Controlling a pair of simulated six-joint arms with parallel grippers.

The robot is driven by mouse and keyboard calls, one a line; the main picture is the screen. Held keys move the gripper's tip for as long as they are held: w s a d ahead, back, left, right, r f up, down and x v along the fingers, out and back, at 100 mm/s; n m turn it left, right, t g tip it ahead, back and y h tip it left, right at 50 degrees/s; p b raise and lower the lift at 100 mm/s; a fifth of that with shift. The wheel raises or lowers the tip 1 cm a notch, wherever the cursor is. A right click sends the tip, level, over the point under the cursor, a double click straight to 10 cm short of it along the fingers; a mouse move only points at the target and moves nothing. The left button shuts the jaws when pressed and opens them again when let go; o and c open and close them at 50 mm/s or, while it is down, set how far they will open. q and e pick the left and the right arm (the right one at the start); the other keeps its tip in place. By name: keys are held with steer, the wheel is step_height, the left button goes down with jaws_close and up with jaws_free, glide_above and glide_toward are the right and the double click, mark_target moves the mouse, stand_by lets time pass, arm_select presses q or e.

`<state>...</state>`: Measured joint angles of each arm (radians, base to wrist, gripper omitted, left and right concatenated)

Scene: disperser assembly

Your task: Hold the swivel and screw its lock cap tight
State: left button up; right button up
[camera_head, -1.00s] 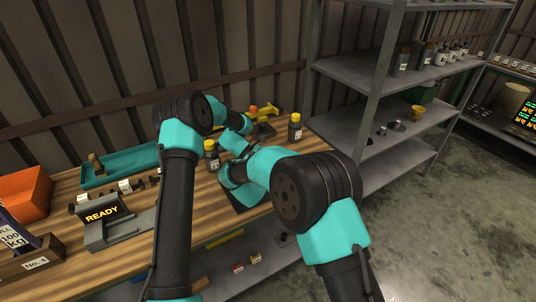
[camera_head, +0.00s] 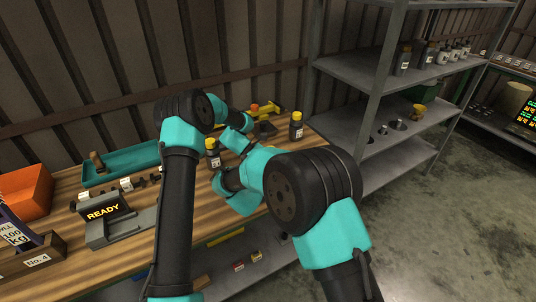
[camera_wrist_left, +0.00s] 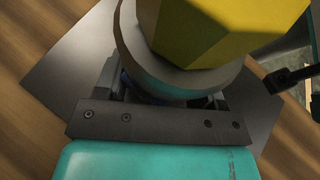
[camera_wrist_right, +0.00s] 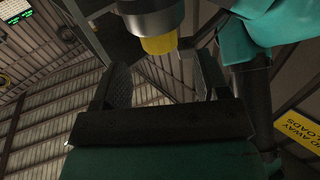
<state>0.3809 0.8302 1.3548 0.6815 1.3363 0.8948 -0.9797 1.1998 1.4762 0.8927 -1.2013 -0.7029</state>
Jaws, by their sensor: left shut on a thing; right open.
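In the left wrist view my left gripper (camera_wrist_left: 168,98) is shut on a grey round body, which I take for the swivel (camera_wrist_left: 185,82). A yellow faceted part, likely the lock cap (camera_wrist_left: 225,30), sits on it, close to the camera. In the right wrist view my right gripper (camera_wrist_right: 163,82) is open and empty. The yellow part (camera_wrist_right: 160,45) and the grey body (camera_wrist_right: 152,18) show just beyond its fingertips, roughly between them, apparently not gripped. In the head view my arms hide both fingertips and the swivel. How tightly the cap sits cannot be told.
A grey plate (camera_wrist_left: 70,75) lies on the wooden bench beneath the left gripper. Yellow-capped dark bottles (camera_head: 213,155) (camera_head: 296,126) stand close to my arms. A READY device (camera_head: 110,220), a teal tray (camera_head: 120,165) and an orange bin (camera_head: 25,190) are left. A metal shelf (camera_head: 385,70) stands right.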

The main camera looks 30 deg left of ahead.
steer(key=s+d, duration=0.1)
steer(key=s, duration=0.6)
steer(key=shift+s+d, duration=0.2)
steer(key=shift+s, duration=0.2)
arm_select(q)
steer(key=o, duration=1.3)
steer(key=v, duration=0.7)
steer(key=shift+a+r, duration=0.15)
steer(key=shift+a, duration=0.1)
